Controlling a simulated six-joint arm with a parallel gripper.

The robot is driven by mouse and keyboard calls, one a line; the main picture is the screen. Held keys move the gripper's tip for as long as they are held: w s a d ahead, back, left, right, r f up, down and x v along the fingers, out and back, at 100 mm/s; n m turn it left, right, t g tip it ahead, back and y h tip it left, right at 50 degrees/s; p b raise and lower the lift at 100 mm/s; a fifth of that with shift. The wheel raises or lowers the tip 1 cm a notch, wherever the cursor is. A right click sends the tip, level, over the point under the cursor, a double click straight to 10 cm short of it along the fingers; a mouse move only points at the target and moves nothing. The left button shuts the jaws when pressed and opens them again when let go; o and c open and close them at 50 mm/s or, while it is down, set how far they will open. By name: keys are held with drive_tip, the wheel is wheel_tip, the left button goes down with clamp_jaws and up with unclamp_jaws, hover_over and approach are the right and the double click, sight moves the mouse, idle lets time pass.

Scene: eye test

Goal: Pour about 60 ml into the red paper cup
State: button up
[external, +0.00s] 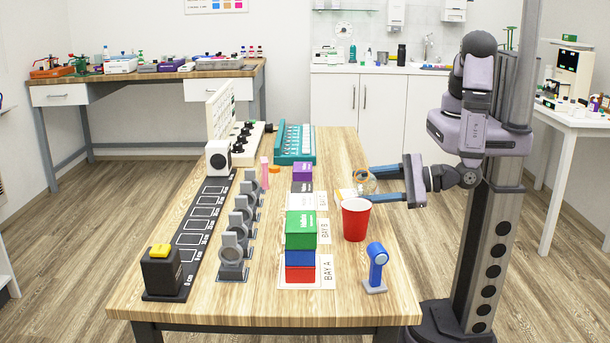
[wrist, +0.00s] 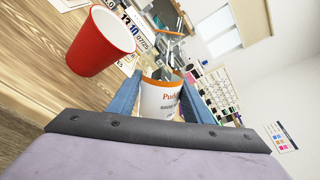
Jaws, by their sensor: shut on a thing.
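The red paper cup (external: 356,222) stands upright near the right edge of the table, with a white rim; it also shows at the upper left of the wrist view (wrist: 98,45). My gripper (external: 366,185) is just behind the red cup in the external view, with its blue fingers pointing left. In the wrist view my gripper (wrist: 162,88) is shut on a small white printed cup (wrist: 160,102) with an orange rim. The held cup is apart from the red cup in the wrist view.
Stacked green, blue and red boxes (external: 301,245) stand left of the red cup. A blue device on a stand (external: 377,268) is in front of it. Grey ring stands (external: 232,250) and a black scale strip (external: 200,222) lie farther left.

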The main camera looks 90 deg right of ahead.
drive_tip(key=shift+d+n+p, duration=0.25)
drive_tip(key=shift+n+p, duration=0.05)
drive_tip(key=shift+n, duration=0.2)
drive_tip(key=shift+s+d+r+n+g+h+p, duration=0.15)
drive_tip(key=shift+d+r+n+g+h+p, duration=0.25)
drive_tip(key=shift+n+p, duration=0.5)
drive_tip(key=shift+f+n+h, duration=0.2)
drive_tip(key=shift+n+h, duration=0.1)
drive_tip(key=shift+n, duration=0.3)
drive_tip(key=shift+a+r+p, duration=0.2)
drive_tip(key=shift+r+p, duration=0.25)
drive_tip(key=shift+p, duration=0.35)
drive_tip(key=shift+a+r+n+g+p, duration=0.2)
drive_tip(key=shift+r+n+g+p, duration=0.15)
drive_tip(key=shift+n, duration=0.25)
drive_tip(key=shift+a+r+n+h+p, duration=0.1)
drive_tip(key=shift+r+n+h+p, duration=0.65)
drive_tip(key=shift+p, duration=0.5)
drive_tip(key=shift+d+r+n, duration=0.1)
drive_tip(key=shift+d+n, duration=0.15)
drive_tip(key=shift+d, duration=0.05)
drive_tip(key=shift+r+p, duration=0.25)
drive_tip(key=shift+p, duration=0.2)
